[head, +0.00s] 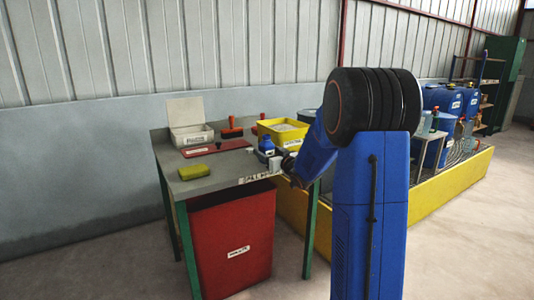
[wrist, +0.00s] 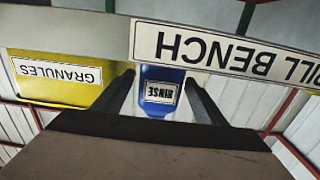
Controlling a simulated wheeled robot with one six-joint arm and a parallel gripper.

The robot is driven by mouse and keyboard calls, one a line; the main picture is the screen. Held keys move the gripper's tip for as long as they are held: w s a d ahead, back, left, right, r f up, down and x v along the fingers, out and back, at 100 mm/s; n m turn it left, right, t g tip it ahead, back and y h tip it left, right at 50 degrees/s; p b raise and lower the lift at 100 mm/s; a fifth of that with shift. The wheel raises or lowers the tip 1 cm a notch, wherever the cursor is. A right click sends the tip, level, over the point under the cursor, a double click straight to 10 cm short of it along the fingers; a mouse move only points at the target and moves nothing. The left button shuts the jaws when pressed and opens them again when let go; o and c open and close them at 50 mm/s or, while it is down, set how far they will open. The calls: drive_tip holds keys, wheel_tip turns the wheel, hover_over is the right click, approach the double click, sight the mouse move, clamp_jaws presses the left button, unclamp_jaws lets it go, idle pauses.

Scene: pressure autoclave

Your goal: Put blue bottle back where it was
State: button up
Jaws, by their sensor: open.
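The blue bottle (head: 266,146) stands upright on the grey bench top (head: 225,165), near its right front edge. In the wrist view, which is upside down, the blue bottle (wrist: 160,78) shows a white RINSE label. My gripper (wrist: 160,95) is open, with one dark finger on each side of the bottle in that picture. I cannot tell whether the fingers touch it.
A yellow tub (head: 283,132) labelled GRANULES stands behind the bottle. A white open box (head: 192,134), a red mat (head: 215,148), an orange-handled brush (head: 232,130) and a yellow sponge (head: 194,172) lie leftward. A red bin (head: 230,240) stands below. Blue drums (head: 442,97) are at right.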

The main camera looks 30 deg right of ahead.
drive_tip(key=s, duration=1.1)
drive_tip(key=shift+s+d, duration=0.2)
drive_tip(key=s+a+f+g, duration=0.3)
drive_tip(key=s+a, duration=0.4)
drive_tip(key=s, duration=0.6)
drive_tip(key=s+a+f+g, duration=0.3)
drive_tip(key=s+a+g, duration=0.2)
drive_tip(key=s, duration=0.9)
drive_tip(key=s+a+f+g, duration=0.2)
drive_tip(key=s+a+g, duration=0.3)
drive_tip(key=s+a, duration=0.5)
drive_tip(key=s, duration=0.3)
drive_tip(key=shift+s+a+f+h, duration=0.3)
drive_tip(key=shift+a+f, duration=0.05)
drive_tip(key=shift+f, duration=0.05)
drive_tip(key=shift+d, duration=0.15)
